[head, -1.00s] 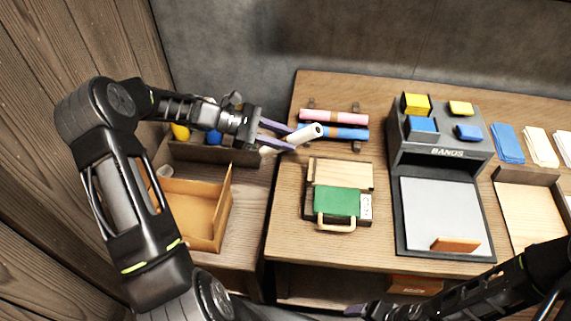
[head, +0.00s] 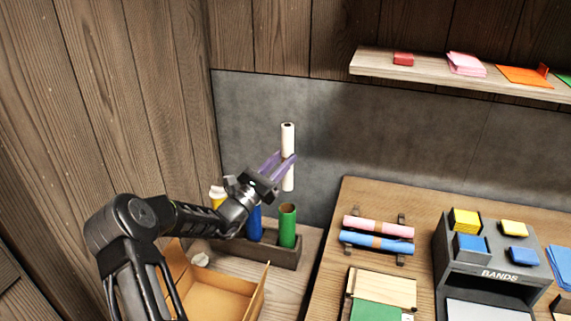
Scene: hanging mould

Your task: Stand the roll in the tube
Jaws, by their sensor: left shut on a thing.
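A white roll (head: 288,140) with a dark hole in its top end is held upright in the head view. My left gripper (head: 284,163) is shut on it around its middle. The roll is in the air, above and apart from the green tube (head: 287,226). The green tube stands upright with an open top at the right end of a dark wooden holder (head: 286,258). A blue tube (head: 255,226) stands beside it, partly behind my left arm. A yellow tube (head: 217,200) with something whitish at its top is farther left. My right gripper is out of view.
An open cardboard box (head: 225,294) sits in front of the holder. A pink roll (head: 378,227) and a blue roll (head: 376,244) lie on a rack to the right. A wall shelf (head: 450,74) is at the upper right.

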